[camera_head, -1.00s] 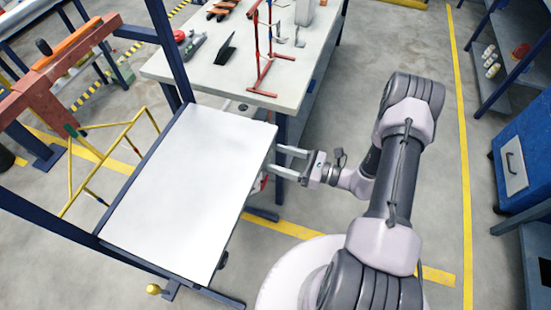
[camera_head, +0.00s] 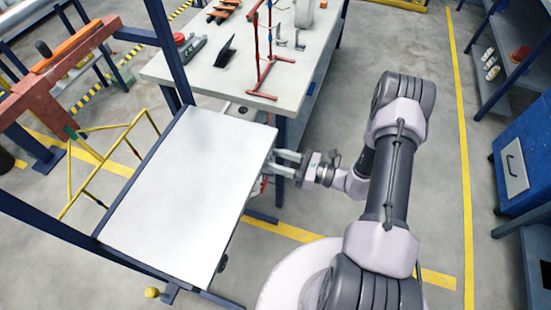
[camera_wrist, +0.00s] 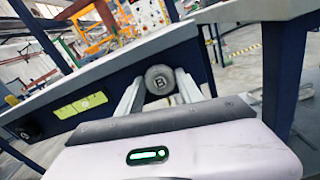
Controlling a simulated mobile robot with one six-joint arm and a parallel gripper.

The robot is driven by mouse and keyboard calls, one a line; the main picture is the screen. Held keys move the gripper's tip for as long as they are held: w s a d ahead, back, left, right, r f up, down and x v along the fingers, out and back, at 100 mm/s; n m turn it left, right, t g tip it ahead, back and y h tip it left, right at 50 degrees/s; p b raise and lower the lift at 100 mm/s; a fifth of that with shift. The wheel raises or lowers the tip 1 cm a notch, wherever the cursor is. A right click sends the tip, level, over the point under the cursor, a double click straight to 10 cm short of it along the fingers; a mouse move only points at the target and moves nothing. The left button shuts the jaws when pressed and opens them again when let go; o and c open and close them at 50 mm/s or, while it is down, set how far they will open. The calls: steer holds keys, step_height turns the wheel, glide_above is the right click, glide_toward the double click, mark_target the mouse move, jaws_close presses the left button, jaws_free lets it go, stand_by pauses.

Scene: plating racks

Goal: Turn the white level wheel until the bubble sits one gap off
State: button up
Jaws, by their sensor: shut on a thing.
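A round dark grey wheel marked "B" (camera_wrist: 160,79) sits on the dark front panel below a table edge in the wrist view. My gripper (camera_wrist: 159,92) has one finger on each side of it and is shut on it. I see no clearly white wheel in this view. A yellow-green level vial (camera_wrist: 81,105) is set in the panel to the left; its bubble is too small to read. In the head view my gripper (camera_head: 280,164) reaches the right edge of the white-topped table (camera_head: 185,200), which hides the wheel and vial.
A black knob (camera_wrist: 28,128) is at the panel's far left. A dark blue post (camera_wrist: 286,75) stands close on the right. A workbench (camera_head: 255,85) with a red stand (camera_head: 268,55) is behind the white table. A blue cabinet (camera_head: 520,160) stands at right, with clear floor between.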

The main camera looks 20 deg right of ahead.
steer(key=m+p, duration=0.1)
steer(key=m, duration=0.8)
steer(key=shift+m+p, duration=0.3)
steer(key=shift+p, duration=0.05)
steer(key=m, duration=0.5)
steer(key=shift+f+p, duration=0.1)
steer(key=shift+p, duration=0.2)
steer(key=shift+m, duration=2.4)
steer(key=o, duration=1.4)
